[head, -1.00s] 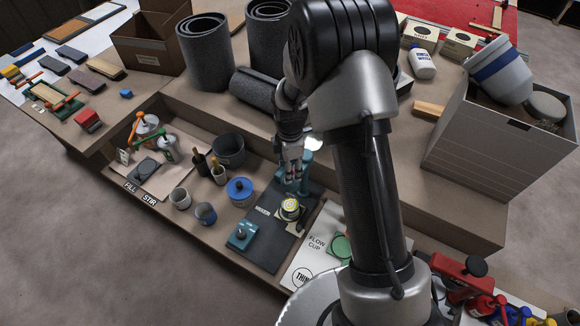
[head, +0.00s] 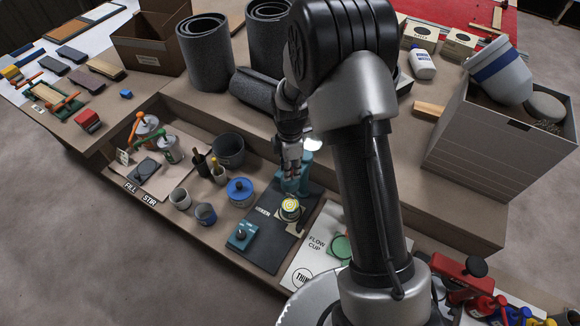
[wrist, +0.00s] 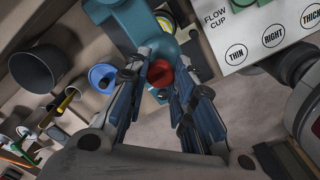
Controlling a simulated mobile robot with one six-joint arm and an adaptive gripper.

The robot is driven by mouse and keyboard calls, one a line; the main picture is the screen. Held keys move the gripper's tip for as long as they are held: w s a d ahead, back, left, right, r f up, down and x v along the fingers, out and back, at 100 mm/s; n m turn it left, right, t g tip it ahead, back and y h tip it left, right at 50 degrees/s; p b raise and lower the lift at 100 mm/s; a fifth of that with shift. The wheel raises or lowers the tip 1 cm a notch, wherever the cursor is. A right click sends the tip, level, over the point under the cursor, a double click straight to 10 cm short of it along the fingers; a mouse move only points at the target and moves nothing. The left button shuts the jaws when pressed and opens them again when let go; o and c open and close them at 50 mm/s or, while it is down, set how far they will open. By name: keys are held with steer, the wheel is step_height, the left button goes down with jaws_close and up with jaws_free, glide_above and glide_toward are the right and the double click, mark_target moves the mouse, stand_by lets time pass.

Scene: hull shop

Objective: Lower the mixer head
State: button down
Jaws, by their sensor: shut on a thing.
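The teal mixer (head: 306,172) stands at the back of a dark mat marked MIXER (head: 263,250). A can with a yellow top (head: 290,207) sits in front of it and shows uncovered from above. In the wrist view the mixer's teal body (wrist: 128,22) runs toward a red knob (wrist: 160,73). My gripper (head: 292,172) is at the mixer. In the wrist view my gripper (wrist: 163,78) has its two fingers on either side of the red knob, closed on it. The head's exact tilt is hard to tell, as my gripper partly hides it.
A small teal box with a knob (head: 242,235) is at the mat's near end. The white flow cup board (head: 318,245) lies right. Grey rolls (head: 205,55) stand on the shelf behind.

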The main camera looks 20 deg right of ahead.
mark_target(290, 188)
step_height(290, 188, down, 11)
steer(key=b, duration=0.6)
steer(key=shift+r, duration=0.15)
steer(key=shift+s, duration=0.15)
steer(key=c, duration=1.7)
jaws_free()
steer(key=shift+f, duration=0.2)
steer(key=o, duration=0.4)
steer(key=shift+r, duration=0.1)
steer(key=shift+c, duration=0.2)
step_height(290, 188, up, 12)
